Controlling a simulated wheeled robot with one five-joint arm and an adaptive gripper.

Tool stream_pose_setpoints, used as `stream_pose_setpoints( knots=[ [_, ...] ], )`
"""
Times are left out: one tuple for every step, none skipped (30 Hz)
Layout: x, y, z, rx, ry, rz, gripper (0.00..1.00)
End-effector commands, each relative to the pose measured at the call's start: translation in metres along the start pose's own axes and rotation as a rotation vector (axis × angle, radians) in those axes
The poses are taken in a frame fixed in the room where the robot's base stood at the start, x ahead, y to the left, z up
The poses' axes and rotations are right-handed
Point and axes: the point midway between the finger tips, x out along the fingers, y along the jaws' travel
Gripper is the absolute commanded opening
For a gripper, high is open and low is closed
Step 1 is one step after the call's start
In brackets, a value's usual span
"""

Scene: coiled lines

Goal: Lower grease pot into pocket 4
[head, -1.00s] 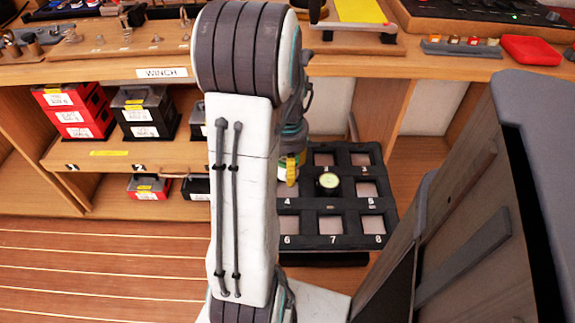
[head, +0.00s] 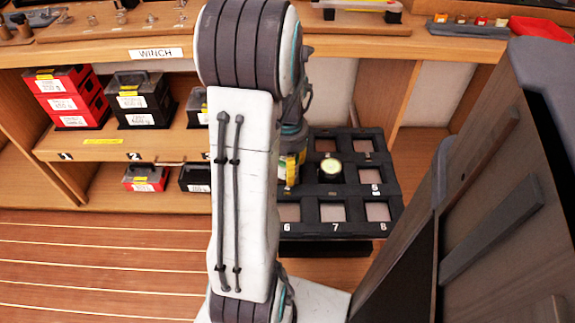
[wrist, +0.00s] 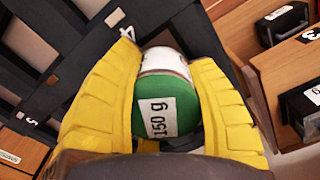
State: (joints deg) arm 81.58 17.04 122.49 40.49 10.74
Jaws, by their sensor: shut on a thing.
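The grease pot (wrist: 168,110) is green with a white band and a "150 g" label. My gripper (wrist: 168,85) is shut on it, with one yellow finger on each side in the wrist view. In the head view my gripper (head: 291,170) is at the left side of the black pocket tray (head: 350,190), and the pot is mostly hidden. The "4" mark (wrist: 125,32) shows just beyond the pot in the wrist view.
A dark round thing with a pale top (head: 330,168) stands in the tray's middle. Pockets 5 (head: 370,177), 6 (head: 288,212), 7 (head: 332,212) and 8 (head: 377,211) look empty. Red and black cases (head: 70,98) fill the shelf at left. A dark panel (head: 480,200) stands close at right.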

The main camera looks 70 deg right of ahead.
Motion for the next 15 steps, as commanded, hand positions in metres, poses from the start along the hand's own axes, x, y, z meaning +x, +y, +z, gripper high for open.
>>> stream_pose_setpoints(
  knots=[
    [-0.0001, 0.0, -0.0001, 0.0, 0.0, 0.0, 0.16],
    [-0.0001, 0.0, -0.0001, 0.0, 0.0, 0.0, 0.16],
    [0.0001, 0.0, -0.0001, 0.0, 0.0, 0.0, 0.16],
    [0.0003, 0.0, -0.0001, 0.0, 0.0, 0.0, 0.16],
    [0.0005, 0.0, -0.0001, 0.0, 0.0, 0.0, 0.16],
    [0.001, 0.0, -0.0001, 0.0, 0.0, 0.0, 0.16],
    [0.0014, 0.0, -0.0001, 0.0, 0.0, 0.0, 0.16],
    [0.0018, 0.0, -0.0001, 0.0, 0.0, 0.0, 0.16],
    [0.0025, 0.0, -0.0001, 0.0, 0.0, 0.0, 0.16],
    [0.0031, 0.0, -0.0001, 0.0, 0.0, 0.0, 0.16],
    [0.0037, 0.0, 0.0, 0.0, 0.0, 0.0, 0.16],
    [0.0046, 0.0, 0.0, 0.0, 0.0, 0.0, 0.16],
    [0.0053, 0.0, 0.0, 0.0, 0.0, 0.0, 0.16],
    [0.006, 0.0, 0.0, 0.0, 0.0, 0.0, 0.16],
    [0.0069, 0.0, 0.0, 0.0, 0.0, 0.0, 0.16]
  ],
)
